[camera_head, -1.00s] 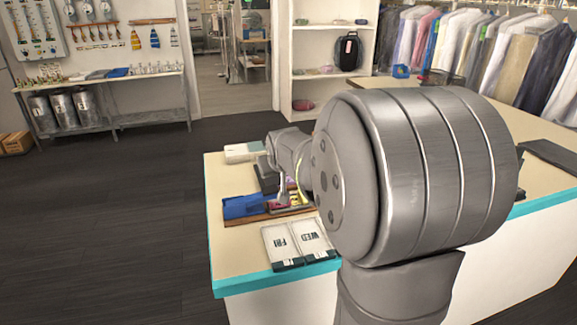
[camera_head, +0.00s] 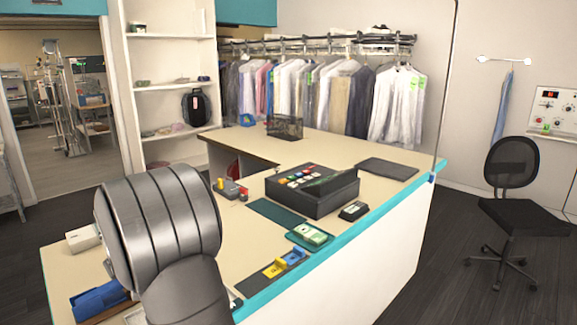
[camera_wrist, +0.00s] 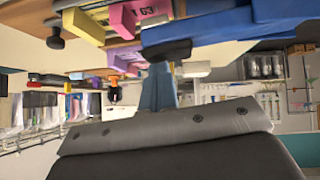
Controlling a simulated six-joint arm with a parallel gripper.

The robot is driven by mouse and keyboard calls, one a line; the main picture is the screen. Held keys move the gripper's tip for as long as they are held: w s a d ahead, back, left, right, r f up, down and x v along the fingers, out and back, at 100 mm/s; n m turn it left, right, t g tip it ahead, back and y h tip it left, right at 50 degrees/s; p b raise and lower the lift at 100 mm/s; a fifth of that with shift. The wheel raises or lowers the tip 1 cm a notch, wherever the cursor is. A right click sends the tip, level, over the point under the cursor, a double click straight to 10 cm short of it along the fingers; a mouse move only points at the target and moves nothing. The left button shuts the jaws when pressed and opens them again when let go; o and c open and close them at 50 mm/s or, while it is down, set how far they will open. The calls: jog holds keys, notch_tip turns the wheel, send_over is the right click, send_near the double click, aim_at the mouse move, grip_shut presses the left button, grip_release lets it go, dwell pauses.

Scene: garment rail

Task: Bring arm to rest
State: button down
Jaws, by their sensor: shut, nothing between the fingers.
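My arm (camera_head: 165,230) stands at the left part of the counter (camera_head: 345,150) in the head view, and its end is hidden there behind my own arm link. In the wrist view, which looks tilted over, my gripper (camera_wrist: 158,88) shows as narrow grey-blue fingers, shut and empty, beyond a grey plate with screws. A blue object (camera_wrist: 225,30) and a pink numbered block (camera_wrist: 140,14) are close beyond the fingers; I cannot tell the exact gap.
A black register-like box (camera_head: 312,190), a green pad with a light device (camera_head: 310,235) and yellow and blue blocks (camera_head: 285,264) lie on the counter. A blue item (camera_head: 98,300) is left of my arm. Garments hang on a rail (camera_head: 315,45) behind. A chair (camera_head: 510,200) stands right.

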jog(key=shift+s+a+r, duration=0.2)
jog(key=shift+s+a, duration=0.15)
jog(key=shift+d, duration=0.1)
